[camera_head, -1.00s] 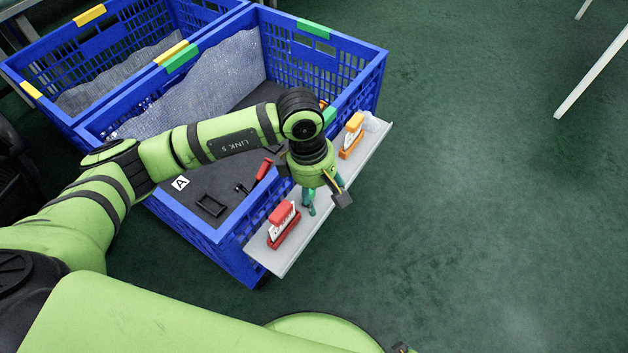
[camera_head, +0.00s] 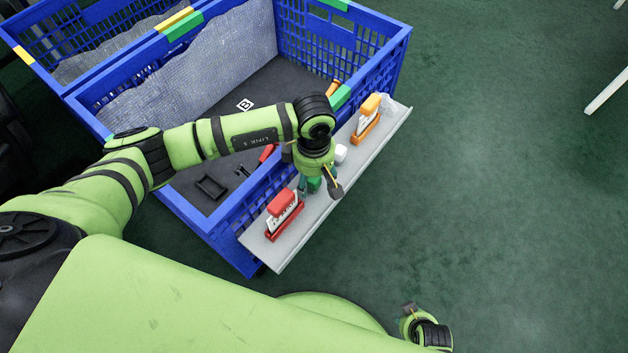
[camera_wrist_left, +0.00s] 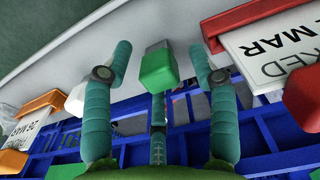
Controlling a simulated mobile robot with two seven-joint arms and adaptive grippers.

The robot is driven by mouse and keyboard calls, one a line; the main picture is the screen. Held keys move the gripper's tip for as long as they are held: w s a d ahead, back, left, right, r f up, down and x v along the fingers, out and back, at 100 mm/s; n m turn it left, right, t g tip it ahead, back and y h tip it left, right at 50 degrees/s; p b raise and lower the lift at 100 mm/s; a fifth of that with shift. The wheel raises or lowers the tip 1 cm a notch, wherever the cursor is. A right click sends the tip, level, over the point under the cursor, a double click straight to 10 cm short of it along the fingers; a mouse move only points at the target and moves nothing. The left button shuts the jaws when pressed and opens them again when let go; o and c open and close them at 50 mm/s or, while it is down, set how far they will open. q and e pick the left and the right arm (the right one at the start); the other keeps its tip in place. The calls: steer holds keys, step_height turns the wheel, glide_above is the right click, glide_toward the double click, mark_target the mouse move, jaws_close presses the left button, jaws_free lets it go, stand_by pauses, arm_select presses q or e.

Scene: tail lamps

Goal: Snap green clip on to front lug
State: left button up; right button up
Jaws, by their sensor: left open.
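A small green block, seemingly the green clip (camera_head: 314,184), is at the grey ledge on the crate's front side. In the left wrist view, the green clip (camera_wrist_left: 158,72) shows a green face and a grey top. My left gripper (camera_head: 312,189) is low over the ledge. In the left wrist view its teal fingers (camera_wrist_left: 160,50) are spread on either side of the clip, with gaps, so it is open. I cannot make out the front lug. Part of my right gripper (camera_head: 409,311) shows at the bottom edge; its jaws are unclear.
A red stamp (camera_head: 283,214) stands on the ledge (camera_head: 318,210) nearer me, an orange stamp (camera_head: 367,119) farther along. A white block (camera_head: 341,153) lies between. The blue crate (camera_head: 228,245) holds a black frame (camera_head: 211,188) and a red-handled tool.

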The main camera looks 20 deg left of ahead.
arm_select(q)
steer(key=c, duration=1)
steer(key=o, duration=1)
